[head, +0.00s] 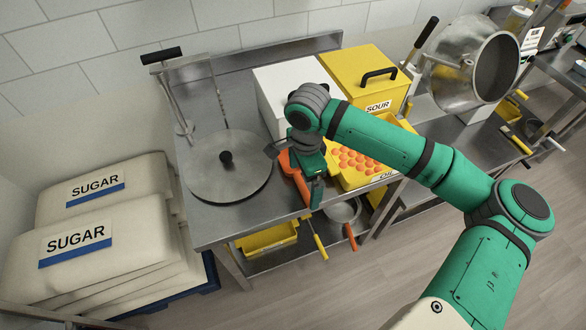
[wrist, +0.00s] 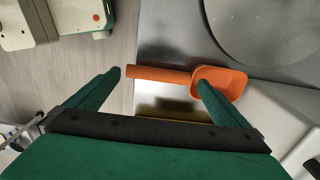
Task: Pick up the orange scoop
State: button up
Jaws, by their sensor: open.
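The orange scoop (head: 296,176) lies on the steel table near its front edge, beside the round metal lid. The wrist view shows its bowl (wrist: 228,83) at right and its handle (wrist: 158,74) pointing left, the end just past the table edge. My gripper (head: 297,172) is open and empty over the scoop. In the wrist view my gripper (wrist: 160,79) has its left fingertip beside the handle's end. Its right fingertip overlaps the near part of the bowl. The fingers are spread along the scoop's length. In the head view, my gripper hides part of the scoop.
The round metal lid (head: 229,167) lies left of the scoop. A yellow tray of orange gummies (head: 346,181) is close on the right. A white box (head: 285,84) and a yellow SOUR box (head: 361,82) stand behind. Sugar sacks (head: 83,241) are stacked at left.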

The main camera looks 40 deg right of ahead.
jog(key=shift+f, duration=1.3)
jog(key=c, duration=1.2)
jog(key=shift+o, duration=0.2)
jog(key=shift+r, duration=0.2)
jog(key=shift+r, duration=0.25)
notch_tip(320, 180, up, 2)
jog(key=shift+w+r, duration=0.1)
jog(key=shift+r, duration=0.05)
jog(key=s+d+r, duration=0.1)
jog(key=s+r, duration=0.9)
jog(key=s, duration=0.4)
jog(key=shift+d, duration=0.15)
